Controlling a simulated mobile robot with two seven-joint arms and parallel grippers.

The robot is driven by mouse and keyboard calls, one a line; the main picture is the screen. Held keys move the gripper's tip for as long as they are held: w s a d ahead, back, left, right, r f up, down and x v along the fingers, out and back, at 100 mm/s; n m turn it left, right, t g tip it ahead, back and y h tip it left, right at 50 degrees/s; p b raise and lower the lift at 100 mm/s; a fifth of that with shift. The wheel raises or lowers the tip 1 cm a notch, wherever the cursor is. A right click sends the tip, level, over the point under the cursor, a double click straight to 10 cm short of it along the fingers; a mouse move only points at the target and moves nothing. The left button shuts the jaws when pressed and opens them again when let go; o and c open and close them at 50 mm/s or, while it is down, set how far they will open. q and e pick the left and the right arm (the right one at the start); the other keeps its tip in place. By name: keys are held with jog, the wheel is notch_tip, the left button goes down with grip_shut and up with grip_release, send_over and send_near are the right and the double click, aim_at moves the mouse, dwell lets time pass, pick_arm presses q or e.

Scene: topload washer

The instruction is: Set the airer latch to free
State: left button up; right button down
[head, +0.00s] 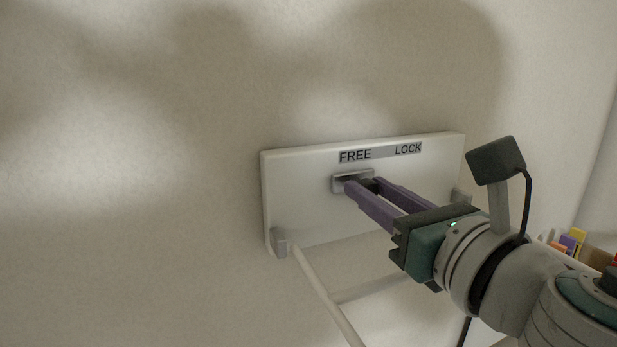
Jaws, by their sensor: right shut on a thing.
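The airer's white wall plate (310,205) carries a label strip with FREE (355,156) on the left and LOCK (408,149) on the right. The grey metal latch (339,183) sits below the word FREE, left of LOCK. My right gripper (364,185) reaches in from the right, with its purple fingers at the latch. It is shut on the latch's dark knob, which the fingers mostly hide. The fingers and wrist also cover part of the plate to the right of the latch. My left gripper is not in view.
White airer rails (326,297) extend down from grey brackets on the plate. At the far right, a shelf holds several colourful items (572,240) beside my right arm. The wall left of the plate is bare.

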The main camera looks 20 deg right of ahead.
jog(key=shift+a, duration=0.2)
jog(key=c, duration=0.6)
grip_release()
jog(key=shift+c, duration=0.2)
pick_arm(q)
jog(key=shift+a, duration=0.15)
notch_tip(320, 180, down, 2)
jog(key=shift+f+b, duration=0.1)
jog(key=shift+b, duration=0.95)
pick_arm(e)
jog(key=s, duration=1)
jog(key=shift+d, duration=0.4)
